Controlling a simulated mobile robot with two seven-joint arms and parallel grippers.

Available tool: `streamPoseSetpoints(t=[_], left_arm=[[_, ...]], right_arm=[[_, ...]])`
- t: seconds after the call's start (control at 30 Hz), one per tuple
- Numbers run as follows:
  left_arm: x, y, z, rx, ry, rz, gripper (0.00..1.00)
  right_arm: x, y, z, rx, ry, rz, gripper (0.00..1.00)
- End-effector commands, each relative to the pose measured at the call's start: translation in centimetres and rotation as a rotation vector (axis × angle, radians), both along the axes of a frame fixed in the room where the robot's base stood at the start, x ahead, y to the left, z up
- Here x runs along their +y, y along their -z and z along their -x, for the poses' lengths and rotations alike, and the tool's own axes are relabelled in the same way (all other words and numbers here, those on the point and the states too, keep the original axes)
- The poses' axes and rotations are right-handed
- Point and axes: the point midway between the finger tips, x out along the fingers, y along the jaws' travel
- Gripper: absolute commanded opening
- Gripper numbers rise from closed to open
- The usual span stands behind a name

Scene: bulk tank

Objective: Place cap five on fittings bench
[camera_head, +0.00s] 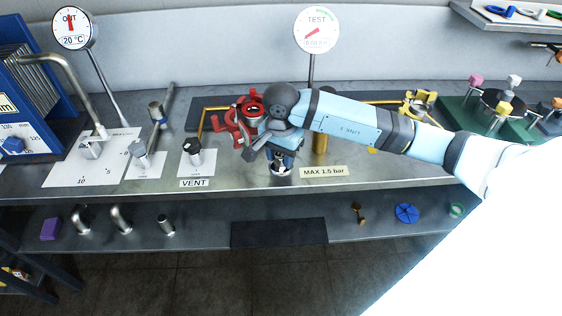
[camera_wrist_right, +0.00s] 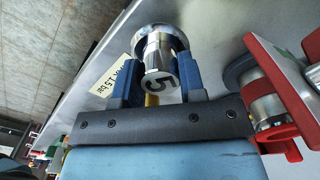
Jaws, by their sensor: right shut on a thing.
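Cap five (camera_wrist_right: 158,52) is a shiny metal piece with a round flange and a stem end marked 5. My right gripper (camera_wrist_right: 155,90) is shut on its stem, a blue finger on each side. In the head view the cap (camera_head: 281,170) shows below my right gripper (camera_head: 282,156), low over the front of a long steel bench (camera_head: 235,175), left of the MAX 1.5 bar label. I cannot tell whether it touches the surface. No surface is labelled as the fittings bench. My left gripper is not in view.
A red clamp fitting (camera_head: 233,128) stands close left of my right gripper. A VENT label (camera_head: 194,183) and a black-topped valve (camera_head: 193,150) are further left. The lower shelf (camera_head: 200,232) holds metal elbows (camera_head: 121,218) and a blue wheel (camera_head: 406,213). A TEST gauge (camera_head: 316,28) rises behind.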

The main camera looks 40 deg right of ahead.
Motion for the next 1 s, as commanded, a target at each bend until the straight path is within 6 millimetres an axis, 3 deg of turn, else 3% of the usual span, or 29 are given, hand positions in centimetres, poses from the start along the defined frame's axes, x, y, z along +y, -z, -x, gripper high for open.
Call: streamPoseSetpoints(t=[0.13, 0.53, 0.57, 0.67, 1.0], left_arm=[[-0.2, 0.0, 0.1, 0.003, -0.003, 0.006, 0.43], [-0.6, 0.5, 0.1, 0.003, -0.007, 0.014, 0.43], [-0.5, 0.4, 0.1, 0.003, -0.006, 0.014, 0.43], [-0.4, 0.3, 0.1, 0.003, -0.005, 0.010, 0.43], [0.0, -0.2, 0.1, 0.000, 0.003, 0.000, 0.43]], right_arm=[[0.1, 2.3, 0.0, 0.003, 0.000, -0.002, 0.10], [0.0, 3.1, 0.0, -0.001, -0.001, 0.000, 0.10], [0.0, 3.0, 0.0, 0.000, -0.001, -0.001, 0.40], [0.0, 2.9, 0.0, 0.000, -0.001, -0.001, 0.63], [0.0, 2.5, 0.0, 0.000, -0.001, -0.001, 0.63]])
